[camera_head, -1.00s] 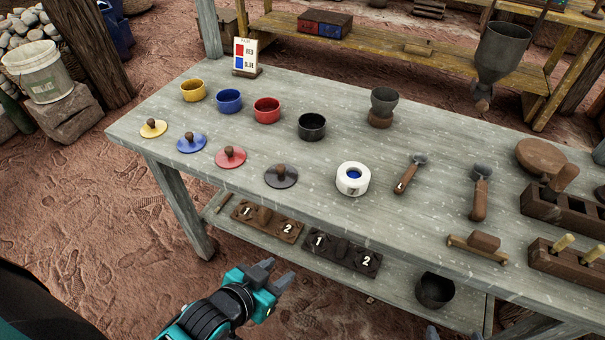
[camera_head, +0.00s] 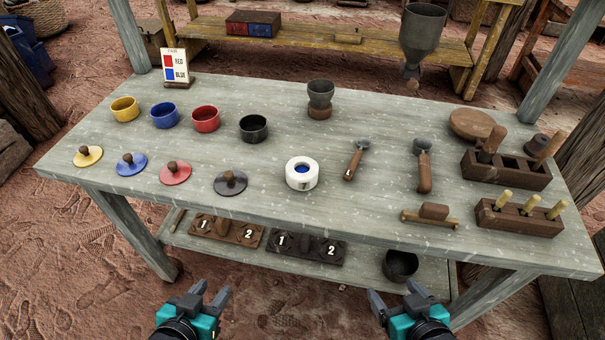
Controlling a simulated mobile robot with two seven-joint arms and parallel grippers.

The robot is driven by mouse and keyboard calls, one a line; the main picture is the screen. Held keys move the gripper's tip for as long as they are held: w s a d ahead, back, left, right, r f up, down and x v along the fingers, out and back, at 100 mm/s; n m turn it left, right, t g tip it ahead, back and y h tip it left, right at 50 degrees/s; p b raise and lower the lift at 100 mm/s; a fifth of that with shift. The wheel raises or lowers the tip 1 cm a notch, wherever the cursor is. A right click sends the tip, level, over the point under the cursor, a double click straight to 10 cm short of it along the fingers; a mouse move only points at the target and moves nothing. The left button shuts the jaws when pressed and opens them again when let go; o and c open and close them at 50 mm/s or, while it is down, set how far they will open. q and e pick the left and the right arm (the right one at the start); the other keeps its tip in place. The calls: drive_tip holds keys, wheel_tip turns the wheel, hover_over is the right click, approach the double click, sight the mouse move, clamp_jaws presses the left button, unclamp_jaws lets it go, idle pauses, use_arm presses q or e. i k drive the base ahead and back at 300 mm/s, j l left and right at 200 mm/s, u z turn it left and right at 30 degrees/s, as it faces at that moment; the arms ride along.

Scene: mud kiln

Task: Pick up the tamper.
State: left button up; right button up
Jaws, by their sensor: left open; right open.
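I cannot tell for sure which piece is the tamper. Candidates on the grey table's right half are a tool with a dark head and wooden handle (camera_head: 423,172), a squat dark knobbed piece (camera_head: 537,145) behind the rack, and a wooden block on a bar (camera_head: 433,213) near the front edge. My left gripper (camera_head: 211,292) is open and empty, in front of the table at the bottom of the view. My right gripper (camera_head: 394,293) is open and empty, also in front of the table, below the dark bowl on the lower shelf. Neither touches any tool.
The grey table (camera_head: 330,215) holds coloured cups, matching lids, a white ring (camera_head: 302,174), a scoop (camera_head: 355,160), a dark cup on a stand (camera_head: 320,98) and a compartment rack (camera_head: 505,168). A peg block (camera_head: 520,217) stands front right. A hanging funnel (camera_head: 422,35) is behind.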

sight(498, 134)
drive_tip(key=k+l+u, duration=0.15)
drive_tip(key=l, duration=0.25)
drive_tip(key=l+u, duration=0.2)
drive_tip(key=l, duration=0.15)
drive_tip(key=k+l+u, duration=0.15)
drive_tip(key=l, duration=0.2)
drive_tip(key=k+l+u, duration=0.15)
drive_tip(key=l, duration=0.2)
drive_tip(key=k+l+u, duration=0.15)
drive_tip(key=l, duration=0.2)
